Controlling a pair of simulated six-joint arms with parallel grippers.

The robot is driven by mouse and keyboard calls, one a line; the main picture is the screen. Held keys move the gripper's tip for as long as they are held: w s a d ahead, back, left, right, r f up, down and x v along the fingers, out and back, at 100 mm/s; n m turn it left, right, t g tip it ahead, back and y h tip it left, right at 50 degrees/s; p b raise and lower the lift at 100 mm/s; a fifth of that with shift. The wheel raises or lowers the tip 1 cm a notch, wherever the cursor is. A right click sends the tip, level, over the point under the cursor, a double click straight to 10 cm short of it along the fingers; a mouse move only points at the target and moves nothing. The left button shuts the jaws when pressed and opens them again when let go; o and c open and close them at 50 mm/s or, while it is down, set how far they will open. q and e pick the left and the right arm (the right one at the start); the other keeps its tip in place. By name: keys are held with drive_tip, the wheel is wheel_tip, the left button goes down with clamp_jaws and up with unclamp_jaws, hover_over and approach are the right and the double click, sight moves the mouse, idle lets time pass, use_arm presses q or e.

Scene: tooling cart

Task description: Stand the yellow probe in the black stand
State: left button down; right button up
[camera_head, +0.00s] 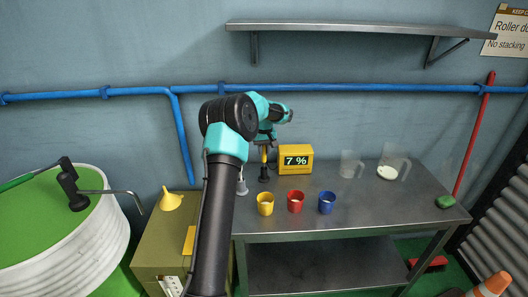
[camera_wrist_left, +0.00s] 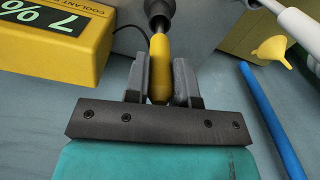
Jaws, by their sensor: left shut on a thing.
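The yellow probe (camera_head: 264,155) is upright at the back left of the metal table, in line with the black stand (camera_head: 264,178) below it. My left gripper (camera_head: 265,147) is shut on the probe's yellow handle from above. In the left wrist view the handle (camera_wrist_left: 159,50) sits between both fingers (camera_wrist_left: 159,75). Its far end meets the mouth of the black stand (camera_wrist_left: 158,8); how deep it sits I cannot tell. My right gripper is not in view.
A yellow meter (camera_head: 296,158) reading 7 % stands just right of the stand. Yellow (camera_head: 265,203), red (camera_head: 295,201) and blue (camera_head: 327,203) cups stand in front. A yellow funnel (camera_head: 170,199) is on the cabinet at left; clear jugs (camera_head: 350,165) are at right.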

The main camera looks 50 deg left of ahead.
use_arm(q)
drive_tip(key=shift+f, duration=0.45)
drive_tip(key=c, duration=1)
unclamp_jaws()
drive_tip(key=shift+o, duration=0.2)
wheel_tip(320, 180, up, 12)
drive_tip(key=shift+r, duration=0.1)
